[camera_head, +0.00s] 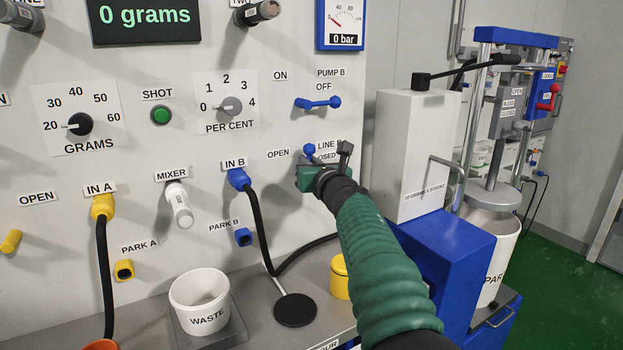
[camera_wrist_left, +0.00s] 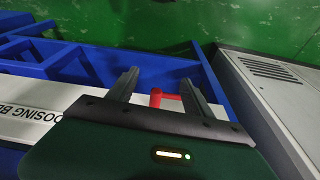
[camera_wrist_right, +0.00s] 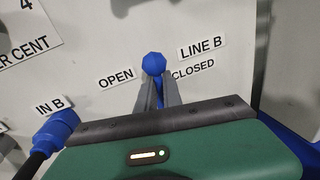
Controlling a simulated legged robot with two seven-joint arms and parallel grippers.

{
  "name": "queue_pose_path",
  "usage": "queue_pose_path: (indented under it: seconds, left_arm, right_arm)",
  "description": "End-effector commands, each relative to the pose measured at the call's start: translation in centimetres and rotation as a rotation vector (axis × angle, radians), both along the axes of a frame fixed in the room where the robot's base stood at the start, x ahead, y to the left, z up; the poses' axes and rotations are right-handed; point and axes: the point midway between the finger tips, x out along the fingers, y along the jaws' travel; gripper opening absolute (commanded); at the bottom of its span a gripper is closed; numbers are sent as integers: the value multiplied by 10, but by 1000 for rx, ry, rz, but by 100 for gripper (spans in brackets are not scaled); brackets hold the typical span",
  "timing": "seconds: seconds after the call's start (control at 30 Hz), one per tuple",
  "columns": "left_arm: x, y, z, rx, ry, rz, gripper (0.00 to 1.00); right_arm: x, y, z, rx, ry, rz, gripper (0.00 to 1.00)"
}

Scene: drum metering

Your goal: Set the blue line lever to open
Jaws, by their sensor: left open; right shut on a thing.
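The blue line lever (camera_head: 309,149) is on the panel under the LINE B label, between the OPEN and CLOSED labels. In the right wrist view its round blue knob (camera_wrist_right: 153,63) shows just beyond my fingertips, with part of the blue handle between the fingers. My right gripper (camera_wrist_right: 159,86) is shut on this lever. In the head view the right gripper (camera_head: 321,162) partly covers the lever and the CLOSED label. My left gripper (camera_wrist_left: 160,78) is open, away from the panel, with a red part seen between its fingers.
The blue PUMP B lever (camera_head: 318,103) is just above. The IN B plug (camera_head: 238,178) and its black hose are to the left. A white WASTE cup (camera_head: 199,302) and a yellow container (camera_head: 340,278) stand below. A white box (camera_head: 412,150) stands close on the right.

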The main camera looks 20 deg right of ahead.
Motion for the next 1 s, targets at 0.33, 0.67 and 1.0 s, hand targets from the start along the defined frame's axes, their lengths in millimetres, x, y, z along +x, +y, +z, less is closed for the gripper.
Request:
queue_pose_path:
  seconds: [0.33,0.67,1.0]
  left_arm:
    - [0,0,-18,0,0,0,59]
    - [0,0,-17,0,0,0,59]
    - [0,0,-17,0,0,0,59]
  right_arm:
    - [1,4,-7,-84,4,1,0]
    - [1,5,-6,-89,4,2,0]
    - [0,5,-3,-87,-2,1,32]
